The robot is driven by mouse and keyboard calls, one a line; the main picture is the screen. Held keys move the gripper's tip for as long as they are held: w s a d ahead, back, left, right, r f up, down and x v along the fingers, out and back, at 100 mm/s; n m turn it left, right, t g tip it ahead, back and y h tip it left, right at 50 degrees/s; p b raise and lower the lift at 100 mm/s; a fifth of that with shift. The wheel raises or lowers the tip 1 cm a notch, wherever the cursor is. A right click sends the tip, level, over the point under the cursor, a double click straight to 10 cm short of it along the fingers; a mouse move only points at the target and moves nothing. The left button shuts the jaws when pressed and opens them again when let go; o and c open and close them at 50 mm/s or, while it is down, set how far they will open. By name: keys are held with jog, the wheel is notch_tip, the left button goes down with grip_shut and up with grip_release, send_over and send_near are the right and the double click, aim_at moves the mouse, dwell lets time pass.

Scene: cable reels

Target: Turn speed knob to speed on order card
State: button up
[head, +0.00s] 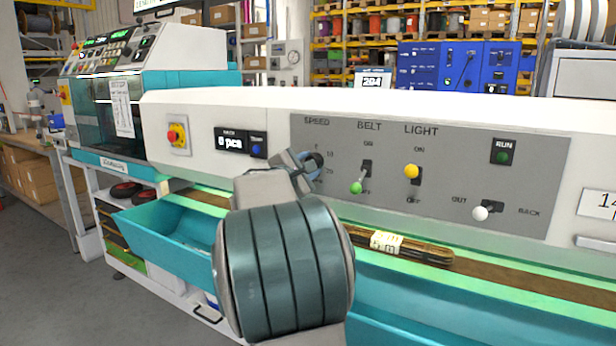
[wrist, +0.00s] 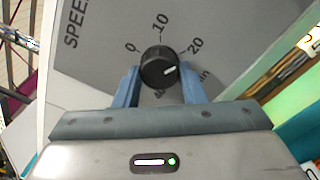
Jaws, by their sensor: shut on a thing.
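The black speed knob (wrist: 160,67) shows in the wrist view on the grey panel. My gripper (wrist: 164,88) is shut on it, with one blue finger on each side. The scale around it reads 0, 10 and 20. The knob's white line points right, on the 20 side; its exact reading is hard to tell. In the head view my gripper (head: 310,165) is at the SPEED scale, and my arm hides the knob. A white sheet (head: 122,108) hangs on the machine at the left; its text is too small to read, and I cannot tell if it is the order card.
Right of the knob are the green-tipped BELT lever (head: 356,187), yellow-tipped LIGHT lever (head: 411,172), RUN button (head: 504,152) and white-tipped OUT/BACK lever (head: 481,213). A red stop button (head: 176,136) sits left. A tied cable bundle (head: 412,248) lies on the belt below.

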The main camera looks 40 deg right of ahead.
jog(key=shift+f, duration=0.1)
dwell(0.4)
jog(key=o, duration=1)
jog(key=p+v, duration=0.1)
jog(key=v, duration=1.3)
jog(key=shift+d, duration=0.1)
